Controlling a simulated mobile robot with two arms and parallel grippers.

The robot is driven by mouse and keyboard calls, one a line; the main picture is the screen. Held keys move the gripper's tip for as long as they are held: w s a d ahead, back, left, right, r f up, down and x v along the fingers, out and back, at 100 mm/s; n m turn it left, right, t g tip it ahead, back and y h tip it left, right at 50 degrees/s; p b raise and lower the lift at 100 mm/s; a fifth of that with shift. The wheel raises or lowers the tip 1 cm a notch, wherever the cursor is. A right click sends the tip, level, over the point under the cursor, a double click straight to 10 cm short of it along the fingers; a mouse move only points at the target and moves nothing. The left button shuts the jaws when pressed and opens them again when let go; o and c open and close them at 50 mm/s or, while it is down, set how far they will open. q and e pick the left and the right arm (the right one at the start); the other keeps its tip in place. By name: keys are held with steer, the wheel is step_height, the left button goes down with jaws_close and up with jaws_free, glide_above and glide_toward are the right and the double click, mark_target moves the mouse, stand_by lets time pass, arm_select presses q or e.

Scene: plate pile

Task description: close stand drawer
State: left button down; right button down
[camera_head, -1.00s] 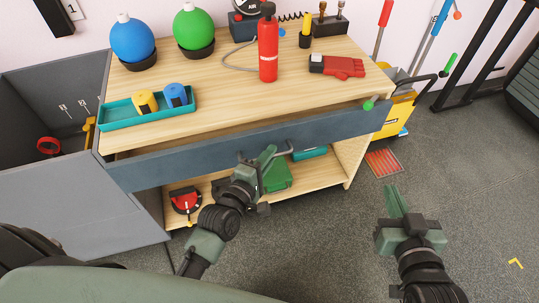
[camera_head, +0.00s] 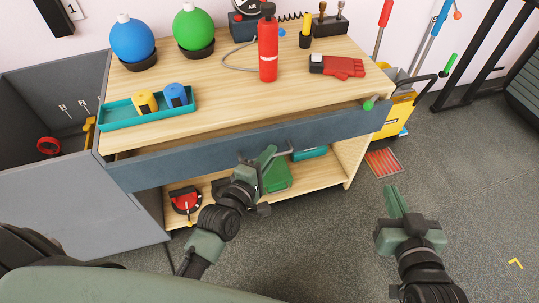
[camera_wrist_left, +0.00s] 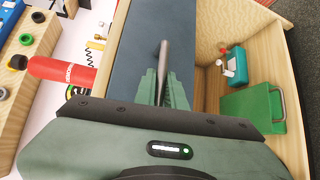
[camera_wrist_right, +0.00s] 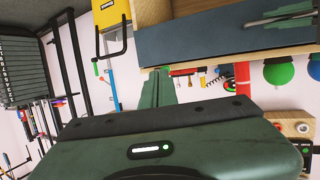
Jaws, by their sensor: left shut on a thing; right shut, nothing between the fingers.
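The stand is a wooden workbench (camera_head: 225,105) with a grey-blue drawer front (camera_head: 200,162), also seen in the left wrist view (camera_wrist_left: 140,30). The drawer stands partly open, with a gap between its front and the tabletop. My left gripper (camera_head: 267,156) is shut on the drawer's metal handle (camera_wrist_left: 163,58), whose bar runs up between the fingers in the left wrist view. My right gripper (camera_head: 395,202) is shut and empty, above the floor to the right of the stand. The handle also shows in the right wrist view (camera_wrist_right: 283,16). The drawer's inside is mostly hidden.
A fire extinguisher (camera_head: 268,48), red glove (camera_head: 338,66) and teal tray (camera_head: 130,119) rest on the tabletop. A green case (camera_head: 278,176) lies on the lower shelf. A grey cabinet (camera_head: 70,205) adjoins at left.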

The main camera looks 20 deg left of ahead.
mark_target(264, 146)
stand_by(0.4)
